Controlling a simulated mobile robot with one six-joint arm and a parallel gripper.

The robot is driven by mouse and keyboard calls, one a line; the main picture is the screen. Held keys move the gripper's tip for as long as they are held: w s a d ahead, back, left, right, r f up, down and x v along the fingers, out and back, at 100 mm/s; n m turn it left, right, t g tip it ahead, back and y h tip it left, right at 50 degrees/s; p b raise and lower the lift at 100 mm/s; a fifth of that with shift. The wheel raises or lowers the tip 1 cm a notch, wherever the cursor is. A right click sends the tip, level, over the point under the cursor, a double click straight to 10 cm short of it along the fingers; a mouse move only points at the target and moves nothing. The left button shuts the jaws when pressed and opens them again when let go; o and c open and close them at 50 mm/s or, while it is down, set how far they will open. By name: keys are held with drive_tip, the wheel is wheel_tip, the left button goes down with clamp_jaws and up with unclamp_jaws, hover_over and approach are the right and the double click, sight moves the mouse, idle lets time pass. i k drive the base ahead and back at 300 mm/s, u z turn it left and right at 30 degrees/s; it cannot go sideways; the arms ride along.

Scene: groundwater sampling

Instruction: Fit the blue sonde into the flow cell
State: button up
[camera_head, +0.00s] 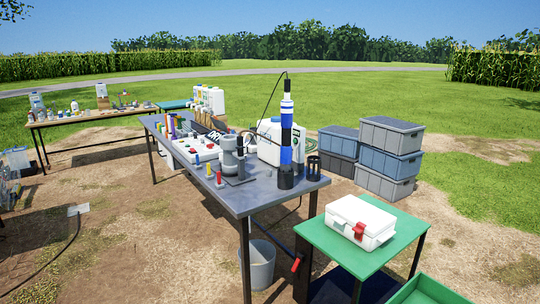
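The blue sonde (286,153) stands upright near the front right of the grey table. It has blue, white and black bands, and a black cable loops from its top. Its lower end meets a dark cup-like base (285,177); I cannot tell whether that is a separate holder. A grey cylinder on a stand (229,152), which looks like the flow cell, is left of the sonde and apart from it. My gripper is not in view.
The grey table (262,198) has bare room at its front. A dark holder (313,167) is right of the sonde, and a white jug (268,148) is behind it. A white case (350,215) sits on a green table (320,240).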

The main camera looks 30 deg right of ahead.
sight(228, 143)
drive_tip(key=u, duration=0.2)
drive_tip(key=i, duration=1.15)
drive_tip(key=z, duration=0.1)
